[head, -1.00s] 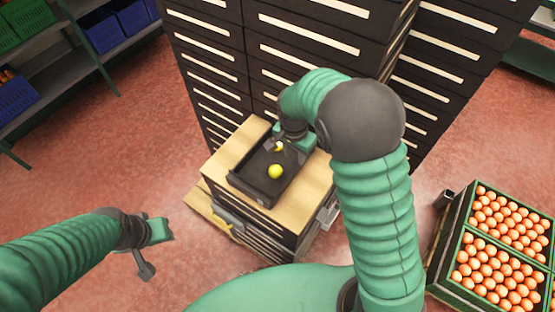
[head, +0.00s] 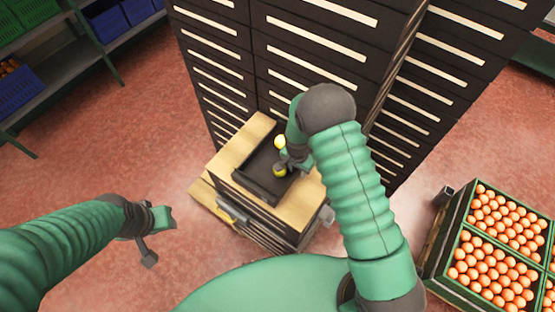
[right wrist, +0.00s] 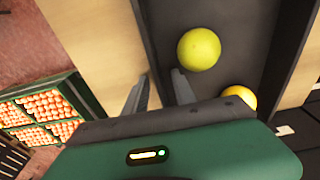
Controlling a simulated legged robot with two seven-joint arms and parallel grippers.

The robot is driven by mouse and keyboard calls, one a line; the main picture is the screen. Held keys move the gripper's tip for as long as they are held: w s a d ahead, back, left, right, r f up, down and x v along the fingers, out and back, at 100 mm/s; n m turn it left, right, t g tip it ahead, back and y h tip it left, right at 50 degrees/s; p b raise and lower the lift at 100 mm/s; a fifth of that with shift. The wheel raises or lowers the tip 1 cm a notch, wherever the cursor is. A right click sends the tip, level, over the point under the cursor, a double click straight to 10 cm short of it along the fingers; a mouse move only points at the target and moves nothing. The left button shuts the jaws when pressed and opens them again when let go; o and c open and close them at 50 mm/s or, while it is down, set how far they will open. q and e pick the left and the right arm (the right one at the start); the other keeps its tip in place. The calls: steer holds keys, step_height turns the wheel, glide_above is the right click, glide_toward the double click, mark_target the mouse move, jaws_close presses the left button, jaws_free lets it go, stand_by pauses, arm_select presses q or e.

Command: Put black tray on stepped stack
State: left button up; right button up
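The black tray (head: 249,178) lies on a wood-topped stand (head: 227,160). It also shows in the right wrist view (right wrist: 237,75). Two yellow fruits are in it, a greenish one (right wrist: 199,49) and a more orange one (right wrist: 238,97). My right gripper (right wrist: 160,84) is open at one side of the tray. One finger is inside the tray and the other is outside, over the wood, with the tray wall between. Contact with the wall cannot be told. My left gripper (head: 160,238) is open and empty over the floor. The tall stack of black trays with pale strips (head: 300,72) stands behind the stand.
Crates of orange round fruit (head: 492,246) stand on the floor at the right. A shelf (head: 62,73) with blue and green bins is at the upper left. The red floor between shelf and stand is clear.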

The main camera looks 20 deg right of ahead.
steer(key=shift+s+a+r, duration=0.15)
steer(key=shift+s+a, duration=0.05)
steer(key=shift+a, duration=0.05)
jaws_close()
steer(key=shift+w+d, duration=0.1)
stand_by(0.8)
